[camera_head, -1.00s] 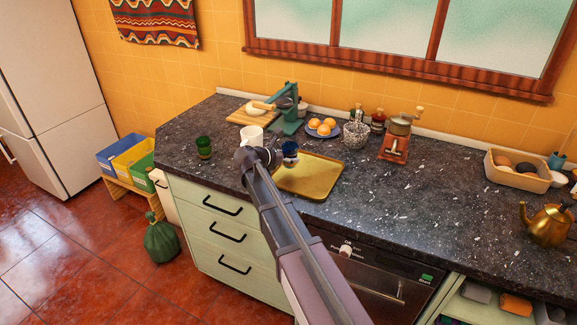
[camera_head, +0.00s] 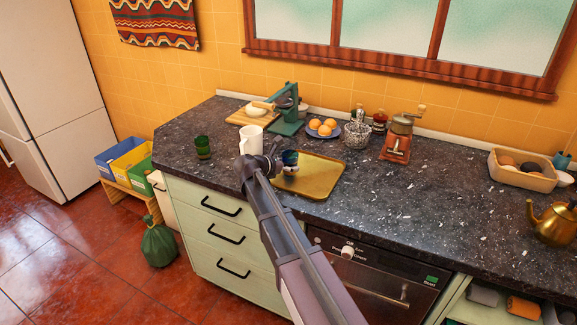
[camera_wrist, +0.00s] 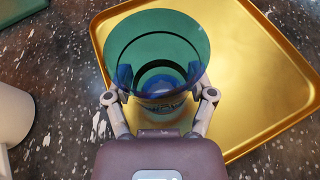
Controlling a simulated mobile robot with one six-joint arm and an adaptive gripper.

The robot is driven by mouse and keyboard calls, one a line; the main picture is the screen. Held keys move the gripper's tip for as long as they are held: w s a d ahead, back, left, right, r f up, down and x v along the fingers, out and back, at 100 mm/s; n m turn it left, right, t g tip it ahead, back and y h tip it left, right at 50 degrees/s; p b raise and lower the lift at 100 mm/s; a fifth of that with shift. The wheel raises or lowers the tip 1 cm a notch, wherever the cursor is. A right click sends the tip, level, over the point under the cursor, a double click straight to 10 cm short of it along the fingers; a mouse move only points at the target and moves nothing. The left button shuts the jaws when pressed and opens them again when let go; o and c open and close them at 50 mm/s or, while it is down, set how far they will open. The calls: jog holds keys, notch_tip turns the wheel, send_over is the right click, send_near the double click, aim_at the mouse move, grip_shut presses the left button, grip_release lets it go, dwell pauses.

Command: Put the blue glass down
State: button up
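The blue glass (camera_head: 290,158) is at the left part of the gold tray (camera_head: 322,178). In the wrist view the glass (camera_wrist: 157,45) looks teal-blue and see-through, with its open rim toward the camera. My gripper (camera_wrist: 160,88) has one finger on each side of the glass and is closed on it. In the head view my gripper (camera_head: 280,162) partly hides the glass. The gold tray (camera_wrist: 262,70) lies behind and below the glass in the wrist view. I cannot tell whether the base of the glass touches the tray.
A green glass (camera_head: 203,147) is further left.

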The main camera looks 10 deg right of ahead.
jog(key=o, duration=0.4)
jog(key=shift+c, duration=0.2)
jog(key=shift+r, duration=0.1)
jog(key=shift+r+p, duration=0.15)
jog(key=shift+p, duration=0.15)
jog(key=p+v, duration=0.4)
jog(key=v, duration=0.6)
jog(key=shift+s+a+r, duration=0.15)
jog(key=shift+a, duration=0.15)
jog(key=shift+s+a+r, duration=0.2)
jog(key=shift+s+a, duration=0.1)
jog(key=shift+a, duration=0.25)
